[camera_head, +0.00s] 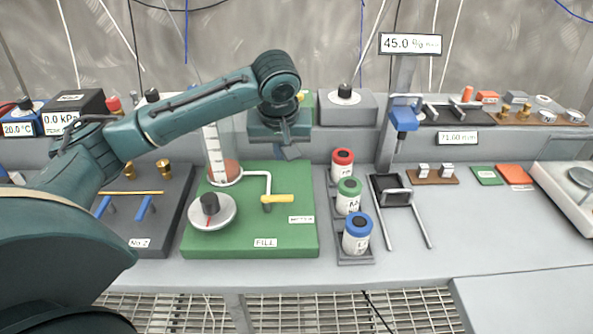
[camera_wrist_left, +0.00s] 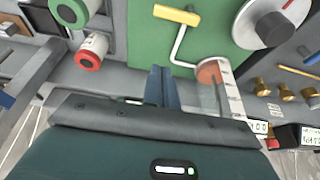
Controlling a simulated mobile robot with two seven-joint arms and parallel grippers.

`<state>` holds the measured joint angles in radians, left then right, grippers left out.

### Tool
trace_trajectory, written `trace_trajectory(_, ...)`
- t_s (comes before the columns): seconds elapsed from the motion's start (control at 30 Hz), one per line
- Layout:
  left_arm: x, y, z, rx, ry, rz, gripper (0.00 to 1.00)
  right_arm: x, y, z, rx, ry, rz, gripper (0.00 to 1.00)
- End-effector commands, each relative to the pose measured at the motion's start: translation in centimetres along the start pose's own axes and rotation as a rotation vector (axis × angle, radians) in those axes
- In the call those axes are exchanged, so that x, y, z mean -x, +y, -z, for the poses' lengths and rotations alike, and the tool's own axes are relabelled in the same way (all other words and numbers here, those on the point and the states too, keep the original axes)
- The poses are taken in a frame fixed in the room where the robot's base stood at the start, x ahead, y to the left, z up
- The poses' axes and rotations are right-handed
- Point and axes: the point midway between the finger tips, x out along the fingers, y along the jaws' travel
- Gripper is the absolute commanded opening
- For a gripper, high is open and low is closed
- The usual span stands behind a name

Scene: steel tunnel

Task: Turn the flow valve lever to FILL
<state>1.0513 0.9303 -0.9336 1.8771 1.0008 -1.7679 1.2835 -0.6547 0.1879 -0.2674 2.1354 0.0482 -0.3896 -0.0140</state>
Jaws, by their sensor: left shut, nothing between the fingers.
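The flow valve is on a green board (camera_head: 240,247), with a yellow lever handle (camera_head: 277,198) pointing right beside a bent white pipe (camera_head: 257,174). The FILL label (camera_head: 265,243) is on the board's front part, below the lever; a second label (camera_head: 301,219), too small to read, is to the lever's right. The yellow handle also shows at the top of the left wrist view (camera_wrist_left: 177,15). My left gripper (camera_head: 290,154) is shut and empty behind the lever, apart from it; its fingers show in the wrist view (camera_wrist_left: 158,84). My right gripper is not in view.
A white dial with a black knob (camera_head: 212,213) and a clear graduated cylinder (camera_head: 212,150) stand on the board's left. Bottles with red, green and blue caps (camera_head: 349,187) stand just right of the board. The front right bench is clear.

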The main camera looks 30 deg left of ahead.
Motion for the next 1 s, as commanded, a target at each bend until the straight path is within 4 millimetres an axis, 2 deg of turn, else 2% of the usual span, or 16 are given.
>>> trace_trajectory(0.37,0.0,-0.1,0.1,0.003,0.000,0.002,0.00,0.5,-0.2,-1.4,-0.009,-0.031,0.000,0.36)
trace_trajectory(0.53,-0.9,-0.1,0.0,0.003,-0.001,0.003,0.00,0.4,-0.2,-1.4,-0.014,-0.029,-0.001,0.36)
trace_trajectory(0.67,-3.1,-0.2,0.0,0.004,-0.002,0.005,0.00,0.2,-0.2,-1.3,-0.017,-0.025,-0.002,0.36)
trace_trajectory(1.0,-10.3,-0.1,0.0,0.003,-0.001,0.005,0.00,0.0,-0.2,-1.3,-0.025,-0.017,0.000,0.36)
